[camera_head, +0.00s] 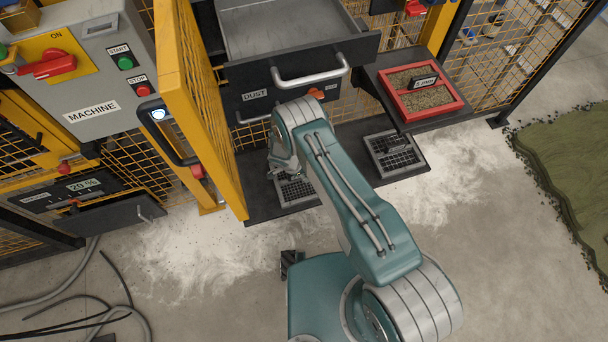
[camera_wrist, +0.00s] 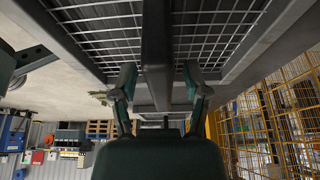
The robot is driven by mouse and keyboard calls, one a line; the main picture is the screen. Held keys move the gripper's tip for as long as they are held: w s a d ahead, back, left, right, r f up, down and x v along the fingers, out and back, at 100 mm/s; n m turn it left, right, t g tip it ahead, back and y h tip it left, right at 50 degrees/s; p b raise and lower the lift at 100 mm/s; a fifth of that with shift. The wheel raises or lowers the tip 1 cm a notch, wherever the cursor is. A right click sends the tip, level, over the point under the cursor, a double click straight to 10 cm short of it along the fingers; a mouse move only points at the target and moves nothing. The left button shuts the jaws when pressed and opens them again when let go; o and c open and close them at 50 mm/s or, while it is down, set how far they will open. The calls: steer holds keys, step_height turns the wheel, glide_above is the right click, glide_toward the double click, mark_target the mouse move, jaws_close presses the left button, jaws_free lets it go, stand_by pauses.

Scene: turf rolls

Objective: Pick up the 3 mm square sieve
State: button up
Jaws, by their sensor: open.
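In the head view, a square grey-framed sieve (camera_head: 297,191) with dark mesh lies on the low black shelf, partly hidden by my arm. A second square sieve (camera_head: 408,157) with a dark handle lies to its right. No size mark is readable on either. In the wrist view, a wire-mesh sieve (camera_wrist: 105,26) with a grey frame and a dark central handle bar (camera_wrist: 157,55) fills the top. My gripper (camera_wrist: 160,72) is open, with one finger on each side of the bar, seemingly apart from it. In the head view my fingers are mostly hidden.
The open DUST drawer (camera_head: 285,90) is behind my arm. A yellow mesh door (camera_head: 190,100) stands at left. Pale dust covers the floor; a turf piece (camera_head: 575,165) lies at far right.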

steer(key=shift+a+f, duration=0.2)
steer(key=shift+a, duration=0.6)
steer(key=shift+d+f, duration=0.1)
steer(key=shift+d, duration=0.5)
steer(key=shift+a, duration=0.2)
jaws_close()
steer(key=shift+s+a+f, duration=0.1)
steer(key=shift+a, duration=0.05)
